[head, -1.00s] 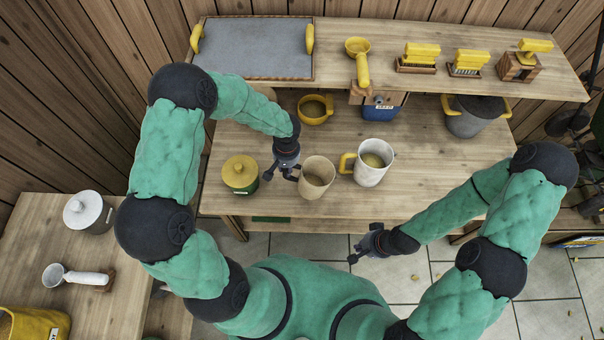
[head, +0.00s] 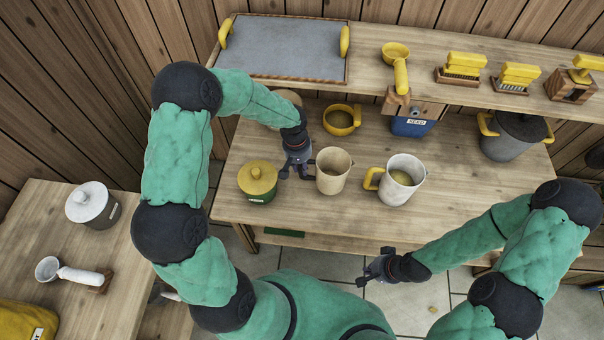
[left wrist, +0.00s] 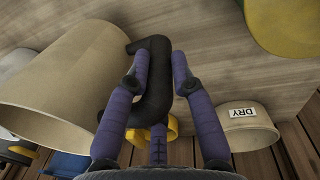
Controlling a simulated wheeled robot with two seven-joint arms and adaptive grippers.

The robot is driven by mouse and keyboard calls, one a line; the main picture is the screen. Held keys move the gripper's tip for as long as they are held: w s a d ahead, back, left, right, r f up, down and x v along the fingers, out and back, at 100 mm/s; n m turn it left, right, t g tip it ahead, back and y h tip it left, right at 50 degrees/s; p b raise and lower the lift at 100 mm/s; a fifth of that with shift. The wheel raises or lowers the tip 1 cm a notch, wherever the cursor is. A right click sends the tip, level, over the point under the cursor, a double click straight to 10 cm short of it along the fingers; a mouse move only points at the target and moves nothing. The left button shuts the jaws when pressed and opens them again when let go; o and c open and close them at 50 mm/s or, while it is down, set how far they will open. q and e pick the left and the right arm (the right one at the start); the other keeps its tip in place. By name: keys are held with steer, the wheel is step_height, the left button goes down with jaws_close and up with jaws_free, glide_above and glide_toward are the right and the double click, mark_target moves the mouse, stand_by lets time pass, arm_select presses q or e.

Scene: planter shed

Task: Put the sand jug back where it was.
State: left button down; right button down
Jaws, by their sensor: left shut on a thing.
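The sand jug (head: 333,172), a beige jug with a dark handle, is upright over the middle of the workbench, between the green jar and the white jug. I cannot tell whether its base touches the wood. My left gripper (head: 303,170) is shut on its handle, at the jug's left side. In the left wrist view the jug (left wrist: 65,80) fills the left, and its dark handle (left wrist: 157,80) passes between the fingers of the left gripper (left wrist: 160,68). My right gripper (head: 378,267) is in front of the bench, apart from everything; its finger gap is unclear.
A green jar with yellow lid (head: 258,182) stands left of the jug, a white jug with yellow handle (head: 402,182) right. Behind are a yellow mug (head: 342,120) and a beige DRY container (left wrist: 248,128). The raised shelf (head: 370,70) runs along the back. Bare wood lies in front.

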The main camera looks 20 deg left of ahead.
mark_target(301, 173)
arm_select(q)
steer(key=shift+f+b, duration=0.6)
steer(key=shift+f, duration=1.4)
steer(key=c, duration=1.5)
jaws_free()
steer(key=shift+f, duration=0.15)
steer(key=o, duration=0.4)
steer(key=shift+o, duration=0.2)
steer(key=r+p, duration=0.1)
steer(key=r, duration=0.2)
steer(key=r+p, duration=0.1)
steer(key=r, duration=0.3)
steer(key=a+r+p, duration=0.1)
steer(key=r+p, duration=0.1)
steer(key=r, duration=0.1)
steer(key=shift+s+r, duration=0.2)
steer(key=shift+r, duration=0.2)
steer(key=shift+r+p, duration=0.3)
steer(key=shift+r, duration=0.5)
